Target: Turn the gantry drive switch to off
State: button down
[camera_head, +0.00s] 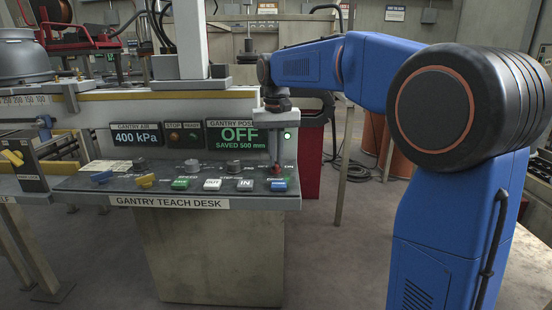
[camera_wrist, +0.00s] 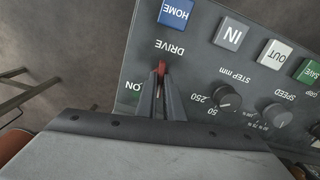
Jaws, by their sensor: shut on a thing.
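The gantry drive switch is a small red lever (camera_wrist: 161,68) beside the DRIVE label in the wrist view, where the lettering is upside down. An ON label shows left of it; an OFF label is not visible. My gripper (camera_wrist: 162,84) is shut on the lever, its two narrow dark fingers on either side. In the head view my gripper (camera_head: 277,162) reaches down to the right end of the gantry teach desk (camera_head: 80,187), with the red switch (camera_head: 277,170) just below. The desk's position display (camera_head: 238,134) reads OFF, SAVED 500 mm.
A step knob (camera_wrist: 227,95) is near the fingers. The air display (camera_head: 136,135) reads 400 kPa. Open floor lies in front of the desk.

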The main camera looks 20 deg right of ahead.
aim_at(276, 163)
jog(key=n, duration=0.7)
dwell(0.6)
jog(key=c, duration=1.9)
grip_release()
jog(key=shift+o, duration=0.2)
notch_tip(276, 163, up, 17)
jog(key=shift+r, duration=0.2)
jog(key=shift+s, duration=0.1)
